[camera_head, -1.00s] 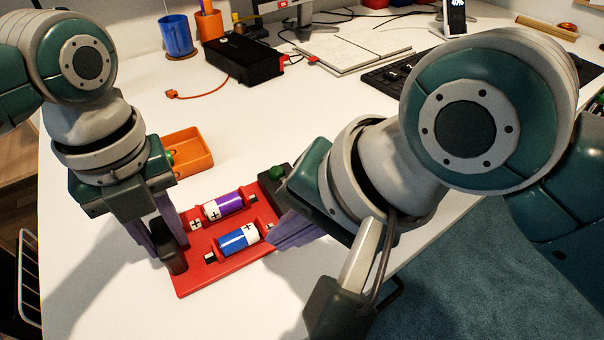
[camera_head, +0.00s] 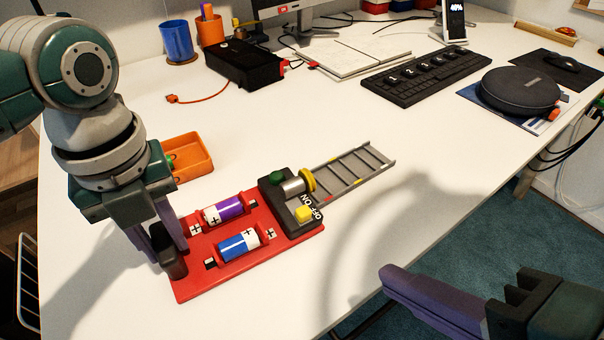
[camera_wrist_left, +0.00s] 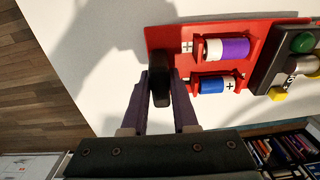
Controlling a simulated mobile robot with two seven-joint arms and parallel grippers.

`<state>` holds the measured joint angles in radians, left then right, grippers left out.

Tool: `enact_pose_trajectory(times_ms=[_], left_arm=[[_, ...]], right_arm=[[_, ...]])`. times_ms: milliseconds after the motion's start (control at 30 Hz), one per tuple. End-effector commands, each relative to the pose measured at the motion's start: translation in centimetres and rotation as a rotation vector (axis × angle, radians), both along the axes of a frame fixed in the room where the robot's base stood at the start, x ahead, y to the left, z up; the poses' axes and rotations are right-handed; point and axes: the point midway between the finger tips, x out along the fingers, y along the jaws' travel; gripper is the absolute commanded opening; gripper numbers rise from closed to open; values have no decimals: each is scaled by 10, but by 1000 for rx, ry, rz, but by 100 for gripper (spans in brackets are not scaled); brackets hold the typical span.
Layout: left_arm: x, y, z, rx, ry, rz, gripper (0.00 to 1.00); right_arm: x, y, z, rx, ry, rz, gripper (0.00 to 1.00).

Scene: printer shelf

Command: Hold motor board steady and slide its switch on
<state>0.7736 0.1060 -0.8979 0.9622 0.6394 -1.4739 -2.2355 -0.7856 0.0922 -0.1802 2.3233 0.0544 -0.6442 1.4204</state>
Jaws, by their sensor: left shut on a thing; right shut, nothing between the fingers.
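The red motor board (camera_head: 232,262) lies on the white table. It carries a purple-white battery (camera_head: 223,210), a blue-white battery (camera_head: 240,245) and a black block with a green dome (camera_head: 277,179) and a silver motor with a yellow wheel. The yellow switch knob (camera_head: 303,213) sits on this block beside the ON and OFF lettering; I cannot tell its setting for sure. My left gripper (camera_head: 163,243) is shut on the black handle (camera_wrist_left: 159,88) at the board's left end. My right gripper (camera_head: 392,281) is shut and empty, apart from the board at the lower right.
A grey ladder-like track (camera_head: 353,172) extends behind the block. An orange tray (camera_head: 190,157) stands behind the board. A black box (camera_head: 243,62), keyboard (camera_head: 425,76) and round dark case (camera_head: 519,91) are further back. The table right of the board is clear.

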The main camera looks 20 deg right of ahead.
Motion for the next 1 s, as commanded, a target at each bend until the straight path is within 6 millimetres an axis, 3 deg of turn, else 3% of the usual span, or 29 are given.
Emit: enact_pose_trajectory(times_ms=[267,700,1000], left_arm=[[0,0,0,0,-1,0,0],[0,0,0,0,-1,1,0],[0,0,0,0,-1,1,0]], right_arm=[[12,4,-10,0,0,1,0],[77,23,-64,-2,0,3,0],[110,33,-58,-1,1,2,0]])
